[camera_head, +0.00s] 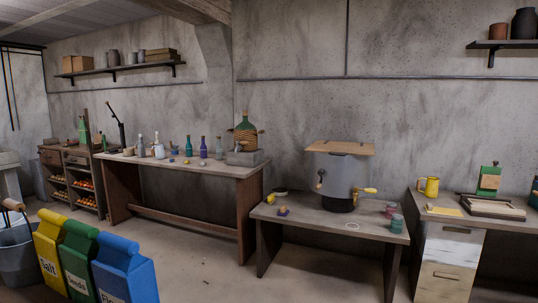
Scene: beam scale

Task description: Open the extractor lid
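The extractor (343,177) is a grey metal drum on a dark base, standing on the low table at centre right. A flat tan wooden lid (340,147) lies across its top and covers the opening. A yellow-handled part (366,190) sticks out low on the drum's right side, and a small dark knobbed part (320,178) shows on its left. The inside of the drum is hidden. My gripper is not in view.
The low table (300,222) also holds small jars (396,222) at right. A longer bench (190,166) with bottles stands left. A desk (448,245) stands right. Yellow, green and blue bags (125,272) are at front left.

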